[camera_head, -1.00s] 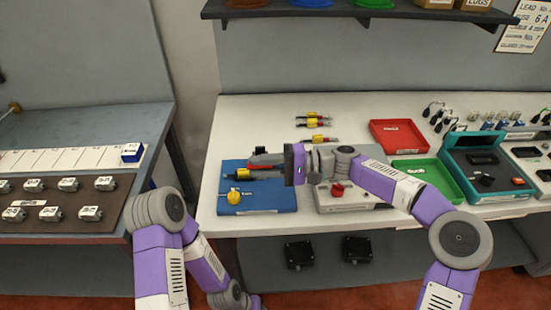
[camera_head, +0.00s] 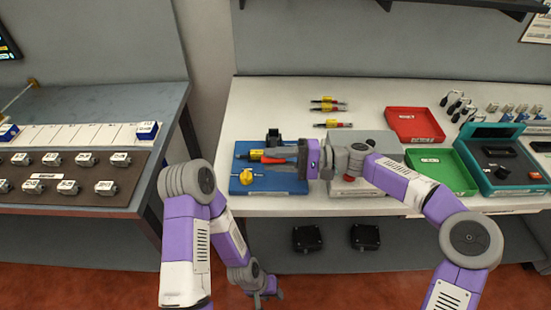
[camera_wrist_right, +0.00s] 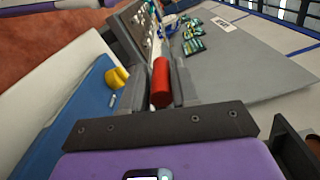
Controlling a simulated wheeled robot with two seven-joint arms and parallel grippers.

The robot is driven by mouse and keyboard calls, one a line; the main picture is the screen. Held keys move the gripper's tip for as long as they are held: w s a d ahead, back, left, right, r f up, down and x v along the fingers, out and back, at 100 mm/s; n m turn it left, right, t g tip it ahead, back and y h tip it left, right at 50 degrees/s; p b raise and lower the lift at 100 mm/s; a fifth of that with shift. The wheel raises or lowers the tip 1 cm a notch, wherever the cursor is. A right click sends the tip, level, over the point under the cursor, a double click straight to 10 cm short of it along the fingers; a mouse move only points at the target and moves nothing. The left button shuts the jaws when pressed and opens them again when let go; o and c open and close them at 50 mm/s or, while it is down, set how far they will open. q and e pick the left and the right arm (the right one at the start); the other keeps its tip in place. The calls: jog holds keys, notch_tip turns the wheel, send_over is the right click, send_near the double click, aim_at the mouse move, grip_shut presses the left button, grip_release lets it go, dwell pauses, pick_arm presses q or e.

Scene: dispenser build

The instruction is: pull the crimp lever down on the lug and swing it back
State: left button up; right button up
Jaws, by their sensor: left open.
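The blue base (camera_head: 290,186) of the crimp tool lies on the white bench, with a dark upright block (camera_head: 273,138) at its back. A dark-and-yellow part (camera_head: 256,155) lies along it. The lever's red grip (camera_head: 280,160) points sideways toward my right gripper (camera_head: 298,160). In the right wrist view, the red grip (camera_wrist_right: 161,82) stands between the two dark fingers, which look closed on it. A yellow piece (camera_head: 247,175) sits at the base's front left; it shows in the wrist view (camera_wrist_right: 117,77). I cannot make out the lug's crimped end. My left gripper (camera_head: 266,288) hangs open and empty below the bench edge.
A grey box (camera_head: 372,148) with a red knob (camera_head: 349,178) stands right of the base, under my right arm. A red tray (camera_head: 414,126), a green tray (camera_head: 442,170) and a teal case (camera_head: 490,160) lie farther right.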

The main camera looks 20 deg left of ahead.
jog(key=shift+o, duration=1.1)
jog(key=shift+w, duration=0.1)
jog(key=p+v, duration=0.2)
jog(key=v, duration=0.5)
jog(key=shift+d, duration=0.2)
